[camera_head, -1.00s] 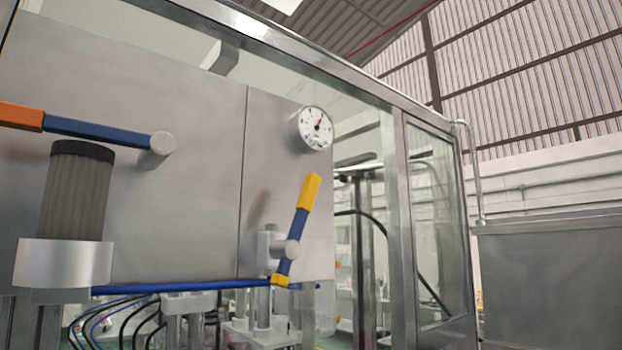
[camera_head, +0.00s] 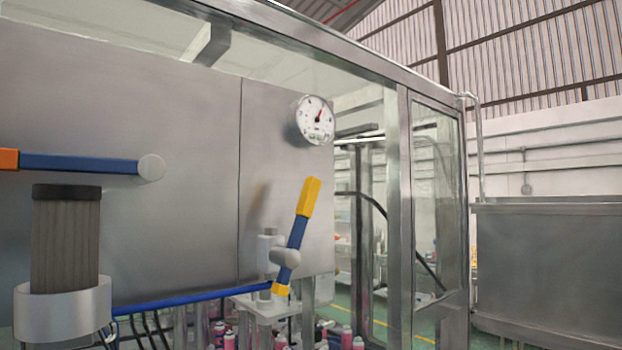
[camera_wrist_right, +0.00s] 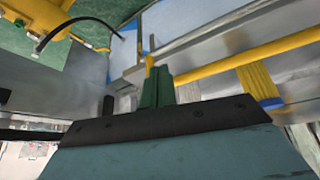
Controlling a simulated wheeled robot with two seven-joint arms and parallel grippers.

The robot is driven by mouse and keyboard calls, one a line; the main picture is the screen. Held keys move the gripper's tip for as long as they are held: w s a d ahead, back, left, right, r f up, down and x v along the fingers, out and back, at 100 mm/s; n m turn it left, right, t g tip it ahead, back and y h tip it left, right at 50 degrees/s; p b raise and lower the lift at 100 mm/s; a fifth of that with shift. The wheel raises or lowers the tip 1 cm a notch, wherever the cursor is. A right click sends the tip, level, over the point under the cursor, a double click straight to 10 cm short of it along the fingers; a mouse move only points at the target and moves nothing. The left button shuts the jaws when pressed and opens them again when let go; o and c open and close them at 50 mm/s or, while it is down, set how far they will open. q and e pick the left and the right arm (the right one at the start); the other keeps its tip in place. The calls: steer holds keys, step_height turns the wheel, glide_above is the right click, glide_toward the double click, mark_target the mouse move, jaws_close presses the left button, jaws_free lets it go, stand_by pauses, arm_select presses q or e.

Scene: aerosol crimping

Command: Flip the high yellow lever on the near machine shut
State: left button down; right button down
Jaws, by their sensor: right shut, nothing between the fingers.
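The high yellow lever (camera_head: 308,197) is on the right part of the machine's grey panel, below the round gauge. It has a yellow grip and a blue shaft on a grey pivot, and it points up, leaning slightly right. My right gripper (camera_wrist_right: 157,88) shows only in the right wrist view, its green fingers shut and empty. A yellow bar (camera_wrist_right: 250,60) and a yellow piece with a blue end (camera_wrist_right: 257,84) lie beyond and right of the fingers; I cannot tell whether either is the lever. My left gripper is in neither view.
A blue lever with an orange end (camera_head: 80,163) lies level at the left, above a dark ribbed cylinder (camera_head: 66,240) in a grey collar. A gauge (camera_head: 315,119) sticks out above the yellow lever. A metal frame post (camera_head: 398,210) stands to its right. Pink cans stand below.

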steer(key=w+a+r+n+t+y, duration=0.25)
steer(key=w+a+r, duration=0.2)
steer(key=r, duration=0.55)
steer(key=w+a+r+n+t+y, duration=0.2)
steer(key=w+a+r+n+y, duration=0.15)
steer(key=w+r, duration=0.45)
steer(key=w+a+r+n+t+y, duration=0.2)
steer(key=w+a+r+n, duration=0.2)
steer(key=r, duration=0.8)
steer(key=s+r+n+y, duration=0.2)
steer(key=r+n, duration=0.3)
steer(key=r, duration=1.1)
steer(key=s+r+n+y, duration=0.3)
steer(key=r+n, duration=0.3)
steer(key=r, duration=1)
steer(key=shift+s+r+n+y, duration=0.3)
steer(key=shift+r+y, duration=0.1)
steer(key=shift+y, duration=0.3)
steer(key=shift+a, duration=0.15)
